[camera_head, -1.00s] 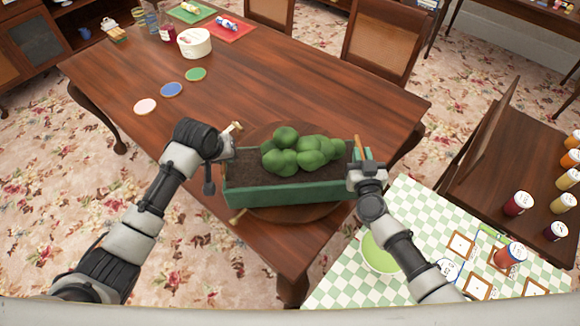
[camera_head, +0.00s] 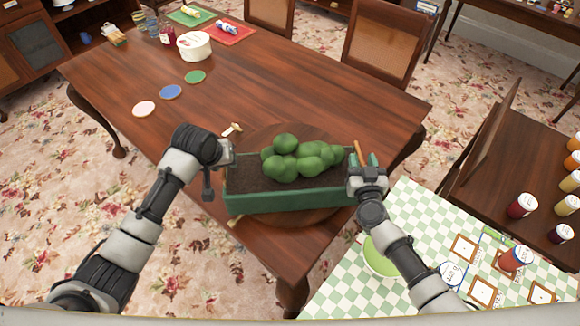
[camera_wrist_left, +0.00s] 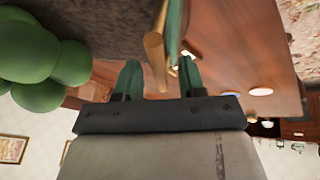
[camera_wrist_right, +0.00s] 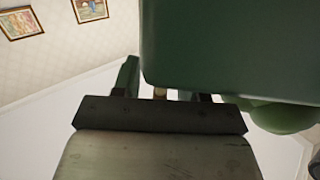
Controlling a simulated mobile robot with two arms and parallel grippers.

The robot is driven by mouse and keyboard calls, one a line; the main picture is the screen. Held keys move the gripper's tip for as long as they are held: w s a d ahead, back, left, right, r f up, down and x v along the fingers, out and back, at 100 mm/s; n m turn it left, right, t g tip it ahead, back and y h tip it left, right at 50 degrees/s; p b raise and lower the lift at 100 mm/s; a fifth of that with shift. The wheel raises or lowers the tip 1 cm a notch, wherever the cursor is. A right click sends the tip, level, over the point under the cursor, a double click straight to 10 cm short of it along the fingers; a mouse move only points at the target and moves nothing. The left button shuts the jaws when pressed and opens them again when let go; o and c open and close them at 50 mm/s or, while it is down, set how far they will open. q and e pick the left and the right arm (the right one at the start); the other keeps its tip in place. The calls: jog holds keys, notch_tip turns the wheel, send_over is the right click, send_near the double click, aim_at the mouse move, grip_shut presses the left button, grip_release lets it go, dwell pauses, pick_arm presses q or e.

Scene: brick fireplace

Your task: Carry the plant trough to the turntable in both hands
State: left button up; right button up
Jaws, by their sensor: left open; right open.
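The green plant trough (camera_head: 290,200), filled with dark soil and round green bushes, rests upright on the round wooden turntable (camera_head: 262,134) at the table's near corner. My left gripper (camera_head: 230,158) is at the trough's left end. In the left wrist view its open fingers (camera_wrist_left: 159,78) stand on either side of a wooden handle bar (camera_wrist_left: 154,58) beside the green end wall. My right gripper (camera_head: 364,160) is at the right end, fingers apart, near a wooden bar (camera_head: 360,149).
Pink (camera_head: 144,108), blue (camera_head: 171,91) and green (camera_head: 195,77) coasters and a white round container (camera_head: 194,43) lie farther back on the table (camera_head: 330,100). A checkered surface (camera_head: 335,280) with a green bowl (camera_head: 380,255) is at lower right. The table's middle is clear.

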jog(key=shift+s, duration=0.35)
pick_arm(q)
jog(key=v, duration=1.1)
jog(key=shift+s+r, duration=0.2)
pick_arm(e)
jog(key=s, duration=1.1)
jog(key=shift+s, duration=0.2)
